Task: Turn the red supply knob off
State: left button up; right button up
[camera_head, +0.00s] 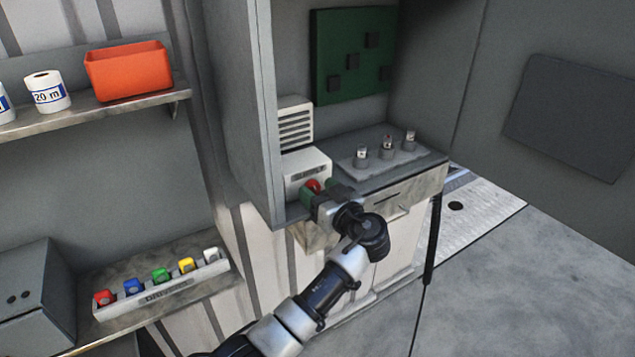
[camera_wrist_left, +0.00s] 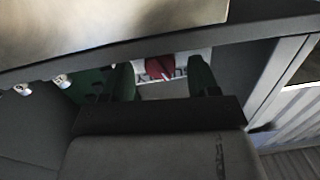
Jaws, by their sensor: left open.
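The red supply knob (camera_head: 313,186) is on the front of a white box (camera_head: 305,164) in the grey cabinet. My left gripper (camera_head: 319,190) is at the knob, its green fingers on either side of it. In the left wrist view the knob (camera_wrist_left: 160,68) shows between the two open fingertips (camera_wrist_left: 163,78), in front of a white label with partly hidden lettering. The fingers look apart from the knob, but contact is hard to tell. My right gripper is in neither view.
The cabinet wall (camera_head: 240,110) stands close left of my gripper. A grey plate (camera_head: 378,160) with small fittings lies to the right. A shelf with an orange bin (camera_head: 128,70) and a tray of coloured items (camera_head: 160,286) are at left.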

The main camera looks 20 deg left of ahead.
pick_arm(q)
jog(key=shift+w+a, duration=0.2)
jog(key=shift+a, duration=0.1)
jog(key=shift+c, duration=0.4)
jog(key=c, duration=0.8)
jog(key=shift+f, duration=0.15)
jog(key=shift+c, duration=0.2)
jog(key=n+b, duration=0.5)
jog(key=b, duration=1.2)
jog(key=shift+f, duration=0.1)
jog(key=shift+n+b, duration=0.3)
jog(key=shift+r, duration=0.2)
